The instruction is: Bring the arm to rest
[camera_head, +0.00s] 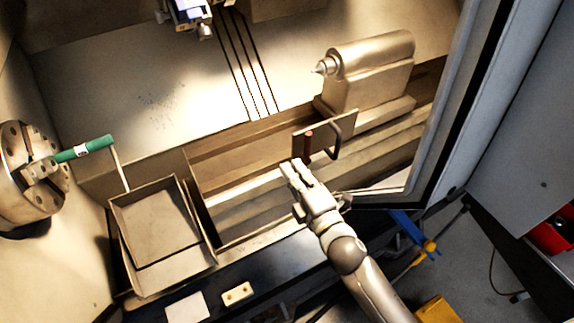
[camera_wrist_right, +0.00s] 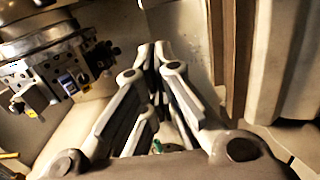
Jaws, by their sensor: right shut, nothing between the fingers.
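My right arm comes in from the bottom right in the head view. Its gripper (camera_head: 293,170) is shut and empty, over the front edge of the machine's opening. Its fingers also show in the right wrist view (camera_wrist_right: 163,58), drawn together at the tips. A flat plate with a bent handle (camera_head: 336,140) stands just beyond the fingertips; I cannot tell whether they touch. My left gripper is not in view.
A chuck (camera_head: 22,190) is at the left, with a green rod (camera_head: 72,154) beside its jaws. A metal tray (camera_head: 152,222) sits below it. The tailstock (camera_head: 372,72) is at the back right. The open door frame (camera_head: 452,120) stands close to my right arm.

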